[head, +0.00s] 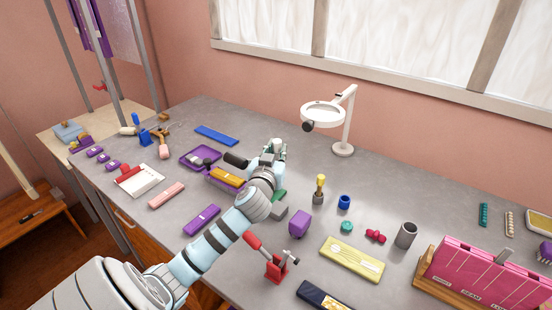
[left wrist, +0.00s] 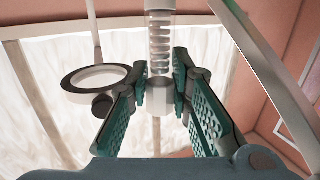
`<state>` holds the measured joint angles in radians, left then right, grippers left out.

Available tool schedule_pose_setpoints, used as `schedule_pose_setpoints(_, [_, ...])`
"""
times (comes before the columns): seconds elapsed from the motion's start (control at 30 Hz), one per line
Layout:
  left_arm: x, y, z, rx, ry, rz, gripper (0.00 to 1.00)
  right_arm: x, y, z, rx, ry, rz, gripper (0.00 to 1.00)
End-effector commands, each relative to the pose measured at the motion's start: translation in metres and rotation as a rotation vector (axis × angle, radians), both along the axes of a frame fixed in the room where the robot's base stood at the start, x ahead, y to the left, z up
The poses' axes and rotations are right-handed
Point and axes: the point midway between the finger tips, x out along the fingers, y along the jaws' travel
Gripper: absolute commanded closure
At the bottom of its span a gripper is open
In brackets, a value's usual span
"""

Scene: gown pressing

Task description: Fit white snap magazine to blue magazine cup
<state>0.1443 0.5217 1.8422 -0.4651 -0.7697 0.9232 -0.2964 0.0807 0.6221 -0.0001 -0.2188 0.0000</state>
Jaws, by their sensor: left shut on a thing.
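The white snap magazine (left wrist: 160,45) is a clear tube with stacked white pieces and a pale collar at its lower end. My left gripper (left wrist: 157,98) is shut on it at the collar, with a green finger pad on each side. In the head view my left gripper (head: 276,150) is above the back middle of the table, and the magazine is too small there to make out clearly. The blue magazine cup (head: 344,202) stands upright on the table, right of and nearer than my left gripper, apart from it. My right gripper is not in view.
A magnifier lamp (head: 343,150) stands behind the cup. A yellow-handled tool (head: 320,184), a teal piece (head: 347,227), a red piece (head: 376,236) and a grey cylinder (head: 405,235) stand around the cup. A purple block (head: 299,223) is in front.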

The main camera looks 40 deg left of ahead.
Motion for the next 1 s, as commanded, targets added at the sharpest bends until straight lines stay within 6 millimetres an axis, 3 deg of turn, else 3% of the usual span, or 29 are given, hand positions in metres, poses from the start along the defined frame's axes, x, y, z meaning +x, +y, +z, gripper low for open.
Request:
schedule_pose_setpoints(0.03, [-0.003, 0.002, -0.022, -0.019, 0.032, 0.010, 1.00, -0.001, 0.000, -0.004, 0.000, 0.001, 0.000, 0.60])
schedule_pose_setpoints(0.2, [-0.003, 0.002, -0.025, -0.021, 0.035, 0.012, 1.00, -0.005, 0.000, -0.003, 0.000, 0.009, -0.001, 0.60])
schedule_pose_setpoints(0.23, [-0.004, 0.002, -0.025, -0.022, 0.036, 0.012, 0.80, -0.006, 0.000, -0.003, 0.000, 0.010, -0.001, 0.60])
schedule_pose_setpoints(0.37, [-0.003, 0.002, -0.023, -0.019, 0.033, 0.011, 0.61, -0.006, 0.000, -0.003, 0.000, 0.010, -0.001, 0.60])
schedule_pose_setpoints(0.73, [-0.006, 0.000, -0.020, -0.015, 0.027, 0.008, 0.61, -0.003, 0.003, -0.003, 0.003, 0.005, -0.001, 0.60])
schedule_pose_setpoints(1.0, [-0.048, -0.023, -0.015, -0.015, 0.025, 0.006, 0.61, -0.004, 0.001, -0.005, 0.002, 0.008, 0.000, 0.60])
